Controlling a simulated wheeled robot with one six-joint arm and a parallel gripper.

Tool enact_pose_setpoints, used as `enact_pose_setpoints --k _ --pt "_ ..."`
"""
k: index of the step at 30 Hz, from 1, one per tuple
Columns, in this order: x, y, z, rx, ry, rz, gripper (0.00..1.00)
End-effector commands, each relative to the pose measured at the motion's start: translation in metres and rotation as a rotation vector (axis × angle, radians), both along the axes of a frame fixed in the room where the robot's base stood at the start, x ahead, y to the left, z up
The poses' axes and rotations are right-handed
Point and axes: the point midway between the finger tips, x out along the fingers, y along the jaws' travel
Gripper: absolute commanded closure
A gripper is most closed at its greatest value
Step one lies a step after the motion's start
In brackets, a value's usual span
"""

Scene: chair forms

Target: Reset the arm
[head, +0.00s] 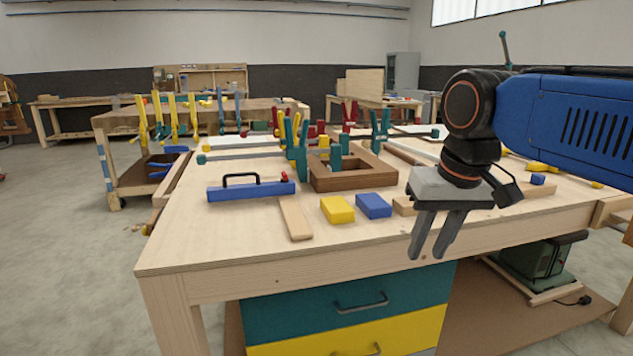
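My blue and black arm (570,115) reaches in from the right of the head view. My gripper (433,243) hangs pointing down at the front edge of the workbench (210,245), right of the middle. Its two dark fingers are a little apart, with nothing visible between them. From this view I cannot tell how high the fingertips are or whether they are clear of the bench edge.
On the bench are a blue tool (250,190), a wood strip (295,218), a yellow block (337,209), a blue block (373,205), and a wooden frame (330,184) with upright clamps. A wood piece (404,206) lies beside my gripper. The front left bench top is bare.

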Motion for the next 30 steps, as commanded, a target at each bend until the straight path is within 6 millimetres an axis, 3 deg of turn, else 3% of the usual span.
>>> enact_pose_setpoints --k 1,6,12,15,21,30 --pt "-0.012 -0.015 -0.018 -0.001 -0.014 -0.016 0.72" --pt "-0.045 -0.051 -0.077 -0.011 -0.067 -0.046 0.72" --pt "-0.082 -0.081 -0.143 -0.030 -0.120 -0.078 0.72" --pt "-0.095 -0.089 -0.166 -0.038 -0.139 -0.088 0.72" --pt "-0.105 -0.095 -0.186 -0.045 -0.155 -0.095 0.72" --pt "-0.105 -0.095 -0.186 -0.045 -0.154 -0.094 0.72"
